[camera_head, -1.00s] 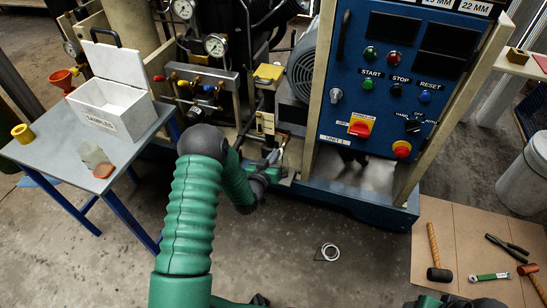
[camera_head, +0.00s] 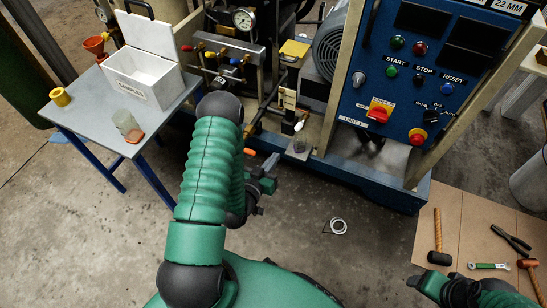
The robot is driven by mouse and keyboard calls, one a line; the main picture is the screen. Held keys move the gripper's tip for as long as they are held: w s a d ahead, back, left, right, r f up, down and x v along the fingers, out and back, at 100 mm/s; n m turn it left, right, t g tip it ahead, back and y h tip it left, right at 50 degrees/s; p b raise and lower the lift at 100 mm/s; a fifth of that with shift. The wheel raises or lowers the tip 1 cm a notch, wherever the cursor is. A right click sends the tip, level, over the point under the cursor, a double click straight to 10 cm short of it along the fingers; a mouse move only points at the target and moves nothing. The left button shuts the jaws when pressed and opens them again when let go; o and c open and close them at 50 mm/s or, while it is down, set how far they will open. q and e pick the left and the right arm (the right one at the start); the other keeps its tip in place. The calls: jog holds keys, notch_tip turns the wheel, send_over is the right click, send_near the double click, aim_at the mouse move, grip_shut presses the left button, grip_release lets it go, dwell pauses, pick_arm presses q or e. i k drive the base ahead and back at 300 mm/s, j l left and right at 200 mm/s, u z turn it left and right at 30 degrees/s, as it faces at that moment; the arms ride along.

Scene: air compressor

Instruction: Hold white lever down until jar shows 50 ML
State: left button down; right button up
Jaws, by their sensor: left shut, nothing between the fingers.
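A small white lever (camera_head: 299,126) sticks out at the lower front of the compressor, left of the blue panel. A small dark-looking jar (camera_head: 299,144) stands below it on a grey ledge; its markings and level are too small to read. My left gripper (camera_head: 272,160) is shut and empty, to the left of and lower than the lever and jar, apart from both. My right gripper (camera_head: 432,285) is low at the right, partly cut off, and its fingers are unclear.
A side table (camera_head: 75,118) at left holds a white samples box (camera_head: 140,87), a clear jar (camera_head: 126,122) and a yellow ring (camera_head: 60,97). The blue control panel (camera_head: 415,75) is at right. Tools lie on a brown mat (camera_head: 455,215).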

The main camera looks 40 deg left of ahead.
aim_at(299, 125)
jog(key=i+l+u, duration=0.4)
jog(key=l, duration=0.25)
jog(key=i+l+u, duration=0.2)
jog(key=l, duration=0.15)
